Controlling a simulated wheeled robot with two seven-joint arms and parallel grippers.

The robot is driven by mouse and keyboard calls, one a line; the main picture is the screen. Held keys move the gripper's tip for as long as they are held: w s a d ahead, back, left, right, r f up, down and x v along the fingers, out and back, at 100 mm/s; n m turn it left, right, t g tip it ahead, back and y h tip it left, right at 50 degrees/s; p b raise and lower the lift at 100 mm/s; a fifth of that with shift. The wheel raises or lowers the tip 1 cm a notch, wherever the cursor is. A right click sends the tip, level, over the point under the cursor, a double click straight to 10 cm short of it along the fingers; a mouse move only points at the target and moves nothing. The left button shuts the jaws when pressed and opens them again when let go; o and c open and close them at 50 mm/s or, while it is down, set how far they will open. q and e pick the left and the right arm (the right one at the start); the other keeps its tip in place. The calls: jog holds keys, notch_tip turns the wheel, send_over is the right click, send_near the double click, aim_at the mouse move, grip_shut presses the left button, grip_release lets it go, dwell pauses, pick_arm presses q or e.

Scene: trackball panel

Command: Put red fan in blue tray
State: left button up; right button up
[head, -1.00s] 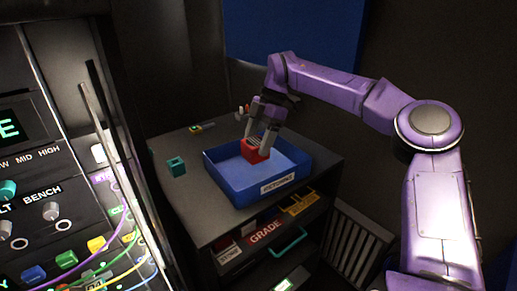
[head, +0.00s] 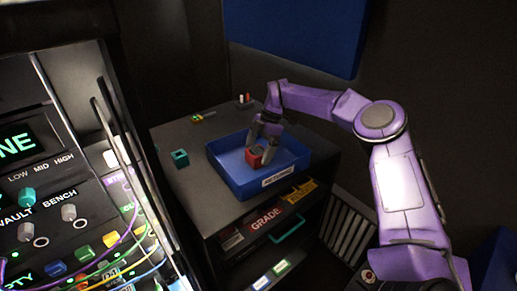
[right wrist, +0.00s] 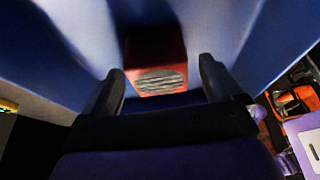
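The red fan (head: 254,156) is a small red cube with a dark round face on top, inside the blue tray (head: 236,184). In the right wrist view the red fan (right wrist: 156,62) shows a grilled grey face between and just beyond my fingers. My right gripper (head: 264,142) reaches down into the tray at the fan. In the right wrist view its fingers (right wrist: 160,82) are spread, with a gap on each side of the fan. Whether the fan rests fully on the tray floor is hard to tell. My left gripper is not in view.
The tray stands on a dark cabinet (head: 190,205) with labelled shelves. A teal hollow block (head: 180,158) sits left of the tray, and small coloured parts (head: 204,117) lie behind it. A lit control panel with cables (head: 75,215) stands at the left.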

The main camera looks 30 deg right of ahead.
jog(key=shift+r, duration=0.1)
jog(key=shift+d+r+b, duration=0.25)
jog(key=shift+b, duration=0.05)
jog(key=b+v, duration=0.1)
jog(key=v, duration=1)
jog(key=shift+r, duration=0.2)
jog(key=shift+a, duration=0.1)
